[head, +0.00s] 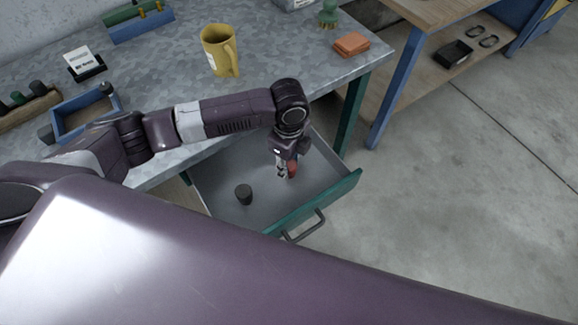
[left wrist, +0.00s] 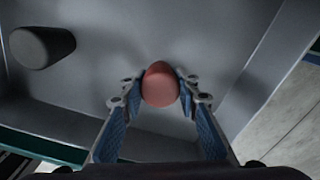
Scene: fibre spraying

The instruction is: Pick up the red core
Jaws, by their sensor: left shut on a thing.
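The red core (left wrist: 160,84) is a small rounded red piece between the two fingers of my left gripper (left wrist: 159,90) in the left wrist view. The fingers touch it on both sides, so the gripper is shut on it. In the head view my left gripper (head: 286,172) points down into the open drawer, and the red core (head: 292,169) shows at its fingertips. I cannot tell whether the core touches the drawer floor. My right gripper is not in view.
The open drawer (head: 335,201) has a green front with a handle. On the metal bench are a yellow mug (head: 219,52), a blue-rimmed tray (head: 66,108) and orange blocks (head: 351,44). Open floor lies at right.

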